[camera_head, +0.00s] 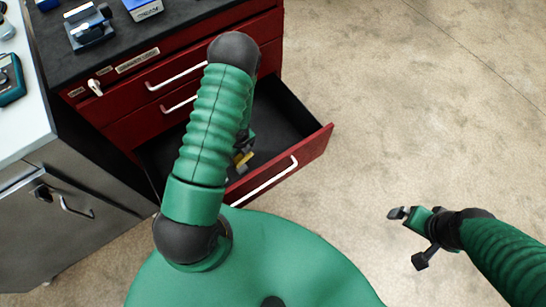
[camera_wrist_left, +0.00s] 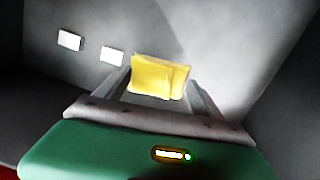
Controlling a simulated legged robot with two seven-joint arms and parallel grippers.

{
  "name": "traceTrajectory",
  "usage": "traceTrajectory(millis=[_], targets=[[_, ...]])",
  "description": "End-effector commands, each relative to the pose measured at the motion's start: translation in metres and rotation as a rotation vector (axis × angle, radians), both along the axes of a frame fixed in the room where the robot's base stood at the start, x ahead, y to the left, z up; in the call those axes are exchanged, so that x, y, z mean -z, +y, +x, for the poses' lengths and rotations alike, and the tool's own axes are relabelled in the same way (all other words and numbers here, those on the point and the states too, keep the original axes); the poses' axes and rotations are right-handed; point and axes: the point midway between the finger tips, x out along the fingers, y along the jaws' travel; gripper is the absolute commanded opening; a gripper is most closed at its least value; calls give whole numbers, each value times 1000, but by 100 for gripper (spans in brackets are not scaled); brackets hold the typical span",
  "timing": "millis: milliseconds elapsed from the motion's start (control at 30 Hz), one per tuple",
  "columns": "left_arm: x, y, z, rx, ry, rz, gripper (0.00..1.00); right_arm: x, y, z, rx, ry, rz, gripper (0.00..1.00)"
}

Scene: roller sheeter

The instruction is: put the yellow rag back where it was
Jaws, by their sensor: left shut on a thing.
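The yellow rag (camera_wrist_left: 159,77) is between the two fingers of my left gripper (camera_wrist_left: 158,88) in the left wrist view, and the fingers are shut on it. In the head view a small part of the yellow rag (camera_head: 243,160) shows beside my left arm, inside or just above the open drawer (camera_head: 313,146). My left arm reaches down over the drawer and hides much of its inside. My right gripper (camera_head: 407,238) is at the right, above the bare floor, with its fingers wide apart and nothing between them.
The red cabinet (camera_head: 130,97) has closed drawers above the open one. Its black top (camera_head: 125,38) holds a blue box (camera_head: 142,8) and a small vise-like device (camera_head: 88,27). A metal cabinet (camera_head: 75,232) with a white top stands at left. The floor (camera_head: 420,100) at right is clear.

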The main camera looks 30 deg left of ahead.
Motion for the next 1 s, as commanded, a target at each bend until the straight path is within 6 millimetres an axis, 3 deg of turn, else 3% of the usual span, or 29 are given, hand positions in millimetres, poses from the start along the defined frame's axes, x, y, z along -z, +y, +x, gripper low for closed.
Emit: traceTrajectory(millis=[33,133,233,500,633,833,1000], targets=[[26,7,-3,60,1,-2,40,22,0,0,0,-1,0,99],[34,12,-3,146,-1,-2,40,27,0,1,0,-2,0,99],[36,8,11,171,-4,-4,40,29,0,1,-1,-2,0,99],[44,-32,89,170,-4,0,40,49,1,1,-1,-2,0,99],[47,-46,118,168,-2,-2,40,58,1,1,-1,-2,0,99],[48,-55,139,165,0,-2,40,64,1,1,0,-2,0,99],[81,-56,139,166,3,-3,40,82,1,1,-1,-2,0,99]])
